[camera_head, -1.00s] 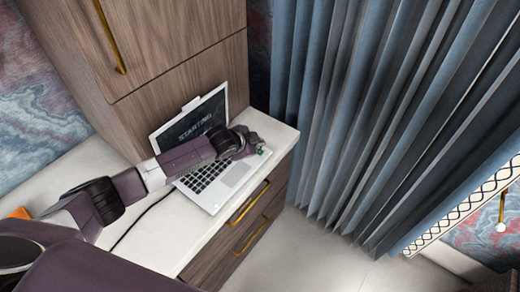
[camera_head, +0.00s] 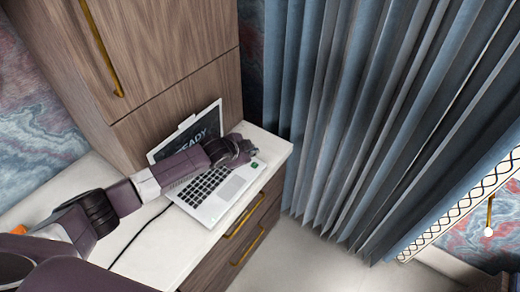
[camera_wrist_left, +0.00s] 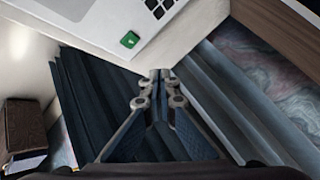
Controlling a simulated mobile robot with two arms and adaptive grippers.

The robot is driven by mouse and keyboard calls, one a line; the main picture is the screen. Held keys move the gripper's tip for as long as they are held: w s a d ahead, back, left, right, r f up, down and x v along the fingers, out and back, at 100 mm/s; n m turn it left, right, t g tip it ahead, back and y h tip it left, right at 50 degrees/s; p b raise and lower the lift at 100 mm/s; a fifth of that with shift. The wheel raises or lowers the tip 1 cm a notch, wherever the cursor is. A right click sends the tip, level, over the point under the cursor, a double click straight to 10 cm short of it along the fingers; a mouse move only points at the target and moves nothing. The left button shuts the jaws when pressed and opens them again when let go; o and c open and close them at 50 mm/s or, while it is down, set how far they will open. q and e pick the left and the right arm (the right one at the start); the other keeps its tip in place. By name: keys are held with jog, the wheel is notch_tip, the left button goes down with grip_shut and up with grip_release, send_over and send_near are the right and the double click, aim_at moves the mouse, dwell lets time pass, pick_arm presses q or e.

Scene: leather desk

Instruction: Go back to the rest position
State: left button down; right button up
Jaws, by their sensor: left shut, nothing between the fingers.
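My left gripper (camera_head: 244,153) is over the right end of the open laptop (camera_head: 214,203) in the head view. In the left wrist view its fingers (camera_wrist_left: 160,78) are closed together with nothing between them. The laptop stands on the white desk top, and its screen (camera_head: 192,134) shows text ending in "EADY", partly hidden by my arm. A small green button (camera_wrist_left: 130,40) sits at the laptop's corner, apart from the fingertips; it also shows in the head view (camera_head: 254,165). My right gripper is in neither view.
The white desk (camera_head: 140,251) has drawers with gold handles (camera_head: 243,219). A tall wooden cabinet (camera_head: 165,60) stands behind the laptop. Blue curtains (camera_head: 370,110) hang to the right. A black cable (camera_head: 137,235) runs from the laptop. The floor (camera_head: 300,262) in front looks clear.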

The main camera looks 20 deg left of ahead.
pick_arm(q)
jog(key=s+d+f+n+g+h, duration=0.1)
jog(key=s+d+f, duration=0.1)
jog(key=s+d, duration=0.5)
jog(key=s+d+f+n+g, duration=0.15)
jog(key=s+d, duration=0.25)
jog(key=s, duration=0.7)
jog(key=s+a+r+n+g+y, duration=0.15)
jog(key=s+a+n, duration=0.35)
jog(key=s, duration=0.6)
jog(key=s+a+r+n+g+y, duration=0.1)
jog(key=s+a+r+n, duration=0.1)
jog(key=s+a, duration=0.65)
jog(key=s+d+f+g+b, duration=0.1)
jog(key=s+f, duration=0.2)
jog(key=f, duration=1.2)
jog(key=s+d+f+g+b, duration=0.1)
jog(key=s+f, duration=0.1)
jog(key=f, duration=1.2)
jog(key=s+a+f+g+b, duration=0.1)
jog(key=s+a+f, duration=0.2)
jog(key=s+f, duration=1.4)
jog(key=shift+y+b, duration=0.3)
jog(key=shift+y, duration=0.05)
